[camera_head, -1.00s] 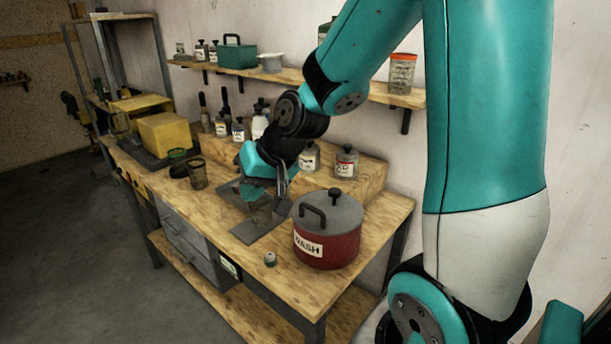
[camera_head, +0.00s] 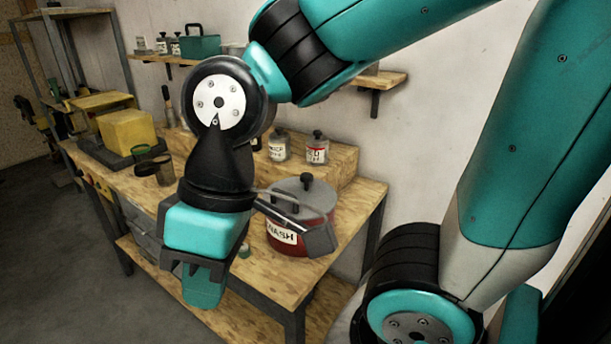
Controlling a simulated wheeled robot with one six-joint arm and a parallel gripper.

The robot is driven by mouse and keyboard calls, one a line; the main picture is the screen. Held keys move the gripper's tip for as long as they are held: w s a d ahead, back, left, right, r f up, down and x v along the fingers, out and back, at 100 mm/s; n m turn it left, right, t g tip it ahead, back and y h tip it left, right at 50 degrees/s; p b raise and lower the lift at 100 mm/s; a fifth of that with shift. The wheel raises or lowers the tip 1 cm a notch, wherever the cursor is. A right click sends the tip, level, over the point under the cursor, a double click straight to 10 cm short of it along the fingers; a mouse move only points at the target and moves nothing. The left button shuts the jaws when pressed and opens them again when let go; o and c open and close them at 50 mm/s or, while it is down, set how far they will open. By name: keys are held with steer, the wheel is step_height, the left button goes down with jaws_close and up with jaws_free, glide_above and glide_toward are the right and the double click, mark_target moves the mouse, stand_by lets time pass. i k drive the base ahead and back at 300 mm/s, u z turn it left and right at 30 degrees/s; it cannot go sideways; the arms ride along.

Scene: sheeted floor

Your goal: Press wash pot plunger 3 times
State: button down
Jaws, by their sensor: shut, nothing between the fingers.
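The red wash pot (camera_head: 281,238) stands on the wooden bench, with a grey lid and a white label reading "WASH". Its black plunger knob (camera_head: 306,181) stands upright on top of the lid. A black loop handle is at its near left side. My gripper (camera_head: 203,291) is shut and empty, pointing down in front of the bench, left of the pot and nearer the camera. It is apart from the plunger. A grey bracket beside my wrist covers part of the pot's right front.
Two labelled bottles (camera_head: 317,151) stand on the raised step behind the pot. Dark cups (camera_head: 164,172) and a yellow block (camera_head: 126,131) are at the left of the bench (camera_head: 285,281). A wall shelf (camera_head: 378,82) runs above. A small jar (camera_head: 244,251) sits near the bench's front edge.

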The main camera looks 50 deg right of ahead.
mark_target(307, 178)
steer(key=u, duration=1.65)
steer(key=i, duration=0.75)
steer(key=z, duration=2.8)
